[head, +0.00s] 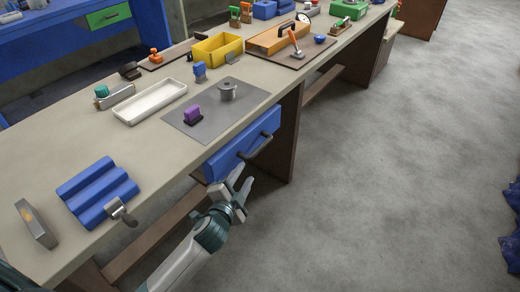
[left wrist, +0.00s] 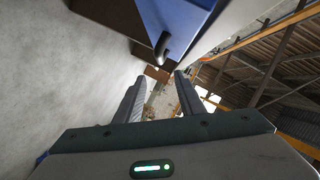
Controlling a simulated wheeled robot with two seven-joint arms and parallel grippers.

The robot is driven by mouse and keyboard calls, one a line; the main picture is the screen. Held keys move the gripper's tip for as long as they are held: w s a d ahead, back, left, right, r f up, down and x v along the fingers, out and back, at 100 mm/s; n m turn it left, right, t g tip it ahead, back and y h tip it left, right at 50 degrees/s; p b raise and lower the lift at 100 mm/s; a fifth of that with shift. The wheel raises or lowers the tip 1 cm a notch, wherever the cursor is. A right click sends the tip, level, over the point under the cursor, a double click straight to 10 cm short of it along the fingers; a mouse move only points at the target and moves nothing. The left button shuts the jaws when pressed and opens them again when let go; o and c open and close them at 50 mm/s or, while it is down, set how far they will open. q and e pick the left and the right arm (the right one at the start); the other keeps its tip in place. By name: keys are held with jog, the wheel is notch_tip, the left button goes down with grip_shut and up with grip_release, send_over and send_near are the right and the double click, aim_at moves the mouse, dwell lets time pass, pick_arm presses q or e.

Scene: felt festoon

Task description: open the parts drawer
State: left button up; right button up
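My left gripper (head: 242,184) is open and empty, in front of and slightly below the drawer, apart from the handle. It also shows in the left wrist view (left wrist: 155,90) with its two fingers spread. My right gripper is not in view.
The workbench (head: 60,145) holds a grey mat (head: 235,107), a white tray (head: 150,100), a yellow bin (head: 217,48) and a blue ribbed block (head: 97,192). A brown bench leg (head: 285,140) stands right of the drawer.

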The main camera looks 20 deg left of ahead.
aim_at(258, 152)
pick_arm(q)
jog(key=shift+w, duration=0.15)
